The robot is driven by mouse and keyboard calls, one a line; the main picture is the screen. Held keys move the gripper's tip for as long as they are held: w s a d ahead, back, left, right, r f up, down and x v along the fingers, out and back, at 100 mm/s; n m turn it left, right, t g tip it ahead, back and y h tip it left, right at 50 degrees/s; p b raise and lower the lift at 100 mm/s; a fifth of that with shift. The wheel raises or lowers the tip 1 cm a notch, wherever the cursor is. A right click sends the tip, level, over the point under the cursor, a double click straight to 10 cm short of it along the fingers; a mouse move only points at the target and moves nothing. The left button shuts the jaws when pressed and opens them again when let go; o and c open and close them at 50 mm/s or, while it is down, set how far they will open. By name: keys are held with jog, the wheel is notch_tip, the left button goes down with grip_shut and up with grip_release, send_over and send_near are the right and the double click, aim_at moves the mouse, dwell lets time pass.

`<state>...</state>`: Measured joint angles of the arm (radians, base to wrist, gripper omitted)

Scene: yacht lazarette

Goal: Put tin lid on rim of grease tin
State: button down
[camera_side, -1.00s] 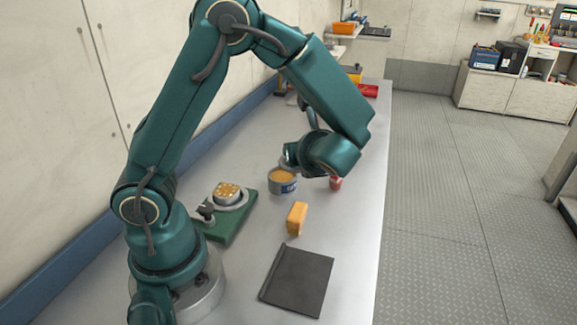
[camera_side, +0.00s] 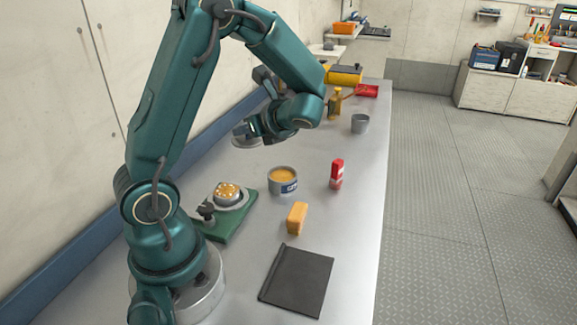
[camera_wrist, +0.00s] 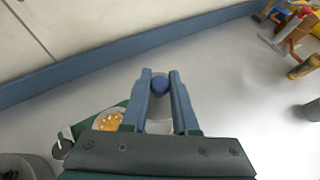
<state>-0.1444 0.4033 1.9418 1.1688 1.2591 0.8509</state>
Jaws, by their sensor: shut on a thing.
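The grease tin (camera_side: 283,184) is a short grey and blue can, upright on the bench, open at the top with amber grease showing. My gripper (camera_side: 251,129) is behind and left of it, apart from it and above the bench. It is shut on the tin lid (camera_side: 245,141), a grey disc held roughly flat. In the wrist view the lid's blue knob (camera_wrist: 160,85) sits between the fingertips of my gripper (camera_wrist: 161,78). I cannot make out the grease tin in the wrist view.
A green-based fixture (camera_side: 236,222) stands left of the tin. A red and white container (camera_side: 337,174), an orange block (camera_side: 297,218), a dark flat plate (camera_side: 297,281) and a grey cup (camera_side: 360,123) are on the bench. A blue strip (camera_wrist: 70,83) runs along the wall.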

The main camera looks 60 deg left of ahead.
send_over(283, 176)
notch_tip(283, 176, down, 5)
jog(key=shift+r, duration=0.2)
jog(key=shift+f, duration=1.95)
jog(key=c, duration=0.7)
grip_release()
jog(key=shift+f, duration=0.15)
